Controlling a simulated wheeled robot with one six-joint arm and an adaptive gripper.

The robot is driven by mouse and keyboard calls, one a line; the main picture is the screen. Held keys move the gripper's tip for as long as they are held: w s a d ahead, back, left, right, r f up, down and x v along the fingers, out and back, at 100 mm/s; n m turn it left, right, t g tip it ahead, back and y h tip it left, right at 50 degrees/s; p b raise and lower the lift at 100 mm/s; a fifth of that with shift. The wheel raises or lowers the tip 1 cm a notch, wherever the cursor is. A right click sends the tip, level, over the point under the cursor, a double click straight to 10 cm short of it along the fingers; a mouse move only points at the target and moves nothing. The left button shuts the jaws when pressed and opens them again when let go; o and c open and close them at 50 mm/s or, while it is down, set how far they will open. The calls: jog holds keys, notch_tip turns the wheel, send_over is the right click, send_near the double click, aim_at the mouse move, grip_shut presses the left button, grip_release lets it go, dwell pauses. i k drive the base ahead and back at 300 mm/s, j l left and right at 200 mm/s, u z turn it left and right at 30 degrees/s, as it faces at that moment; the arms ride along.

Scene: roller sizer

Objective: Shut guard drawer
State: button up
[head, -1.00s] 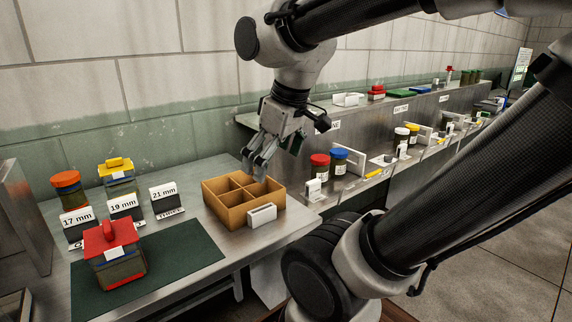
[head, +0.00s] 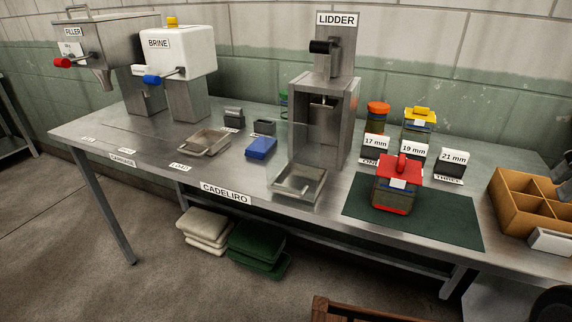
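The lidder (head: 322,110) is a grey metal machine with a black-handled head, standing at the middle of the bench. A shallow metal tray-like drawer (head: 300,184) sits low in front of it, out from its housing, and looks empty. A faint clear panel shows left of the housing; I cannot tell how it joins the drawer. My gripper (head: 564,178) shows only in part at the right edge, by the wooden divided box, far right of the drawer. Its fingertips are cut off, so its opening is hidden.
A jar with a red lid (head: 398,186) stands on a dark green mat (head: 446,222). A wooden divided box (head: 510,213) is at right. A blue block (head: 261,148) and a metal tray (head: 205,142) lie left of the lidder. Filler (head: 108,42) and brine (head: 178,52) machines stand farther left.

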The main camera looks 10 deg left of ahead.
aim_at(296, 180)
jog(key=u, duration=1.05)
